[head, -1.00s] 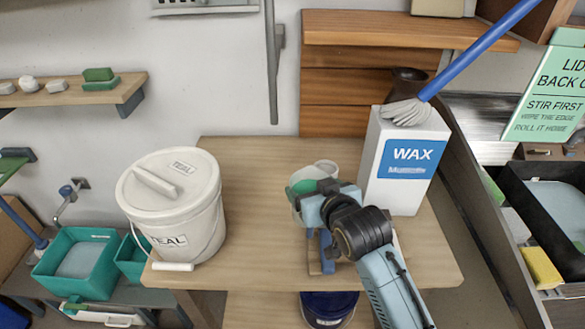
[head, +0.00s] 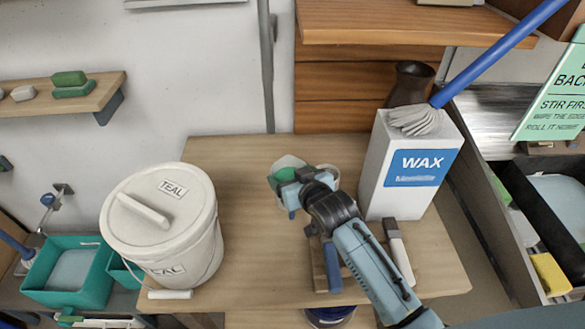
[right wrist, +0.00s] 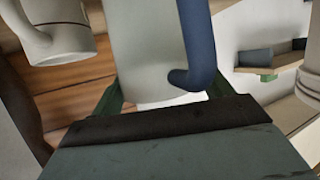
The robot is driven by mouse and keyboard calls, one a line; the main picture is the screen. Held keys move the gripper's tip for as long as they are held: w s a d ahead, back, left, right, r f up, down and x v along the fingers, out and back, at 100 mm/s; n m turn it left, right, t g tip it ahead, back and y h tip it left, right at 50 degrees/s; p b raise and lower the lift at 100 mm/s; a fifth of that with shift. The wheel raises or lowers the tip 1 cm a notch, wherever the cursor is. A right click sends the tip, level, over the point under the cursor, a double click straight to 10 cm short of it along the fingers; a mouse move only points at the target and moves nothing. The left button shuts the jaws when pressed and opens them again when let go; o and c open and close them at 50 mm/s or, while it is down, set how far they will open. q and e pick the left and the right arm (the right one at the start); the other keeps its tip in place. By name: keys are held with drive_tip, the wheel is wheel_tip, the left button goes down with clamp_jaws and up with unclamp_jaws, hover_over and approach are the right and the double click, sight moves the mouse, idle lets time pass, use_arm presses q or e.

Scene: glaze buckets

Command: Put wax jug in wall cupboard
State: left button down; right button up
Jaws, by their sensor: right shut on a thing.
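My right gripper (head: 290,188) is shut on a pale jug (head: 288,161) above the table's back half. In the right wrist view, the jug's pale round body (right wrist: 150,50) and a blue handle (right wrist: 198,40) show close up between green finger pads. No label shows on the jug. My left gripper is out of view.
A lidded TEAL bucket (head: 160,225) stands at the table's left. A blue-handled mop (head: 490,55) rests with its head on the carton. A dark vase (head: 411,82) is behind it. Hand tools (head: 399,250) lie at front. Table (head: 245,225) is bare between bucket and gripper.

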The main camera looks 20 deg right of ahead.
drive_tip(key=shift+f, duration=1.85)
drive_tip(key=shift+f, duration=0.1)
drive_tip(key=o, duration=1.7)
drive_tip(key=shift+f, duration=0.1)
